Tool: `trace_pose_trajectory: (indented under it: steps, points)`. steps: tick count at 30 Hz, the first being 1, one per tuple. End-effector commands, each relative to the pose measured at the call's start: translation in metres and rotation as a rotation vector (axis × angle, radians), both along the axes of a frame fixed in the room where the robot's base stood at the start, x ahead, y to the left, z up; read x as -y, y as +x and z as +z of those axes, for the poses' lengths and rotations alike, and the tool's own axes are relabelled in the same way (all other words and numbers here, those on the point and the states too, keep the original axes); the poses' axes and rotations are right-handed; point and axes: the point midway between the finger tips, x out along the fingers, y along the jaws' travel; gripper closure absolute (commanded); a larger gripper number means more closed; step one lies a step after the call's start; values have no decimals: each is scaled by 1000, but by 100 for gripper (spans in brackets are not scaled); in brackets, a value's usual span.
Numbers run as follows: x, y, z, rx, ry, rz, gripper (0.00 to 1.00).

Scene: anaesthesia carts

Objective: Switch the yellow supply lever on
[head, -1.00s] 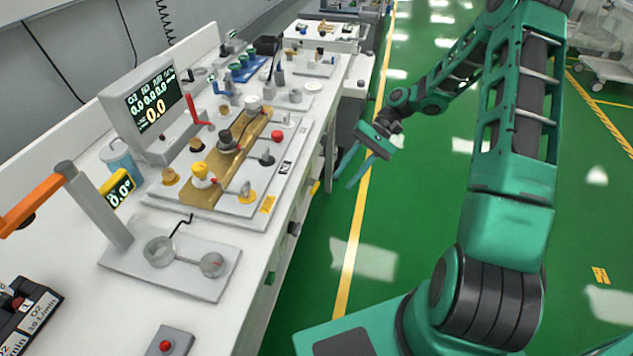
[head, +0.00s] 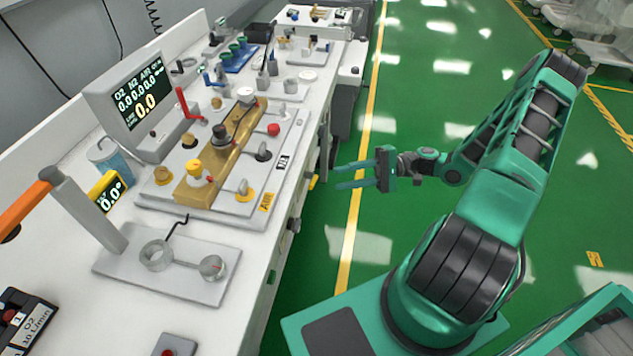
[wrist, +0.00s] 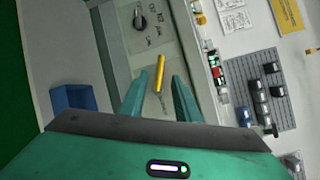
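The yellow lever (wrist: 160,72) is a slim bar on a pale front panel (wrist: 125,45) in the wrist view, standing nearly upright in the picture with its top leaning slightly right. A small yellow piece on the cart's side (head: 312,182) in the head view looks like the same lever. My gripper (head: 338,177) is open and empty beside the cart, its fingers pointing at that side. In the wrist view the lever shows between the fingertips of my gripper (wrist: 160,80), apparently beyond them. I cannot tell any contact.
A black knob (wrist: 140,18) with small lettering is on the panel near the lever. A blue bin (wrist: 73,98) shows at left. The cart top (head: 62,272) carries a display (head: 140,98), a brass manifold (head: 222,158) and several valves. The green floor to the right is open.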

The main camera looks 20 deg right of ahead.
Motion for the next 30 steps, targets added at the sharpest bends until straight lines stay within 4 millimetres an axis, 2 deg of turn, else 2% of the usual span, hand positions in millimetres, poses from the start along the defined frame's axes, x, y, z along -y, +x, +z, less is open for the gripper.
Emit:
trace_pose_trajectory:
  steps: [6,12,18,25,26,29,30]
  points:
    - [-37,5,1,-2,2,-2,71]
    - [-61,9,0,-1,0,-3,71]
    - [-70,11,0,-1,-2,-4,71]
    - [-71,11,0,-1,-2,-4,71]
    - [-71,11,0,-1,-2,-4,73]
    - [-71,11,0,-1,-2,-4,97]
    - [-70,11,0,-1,-2,-4,100]
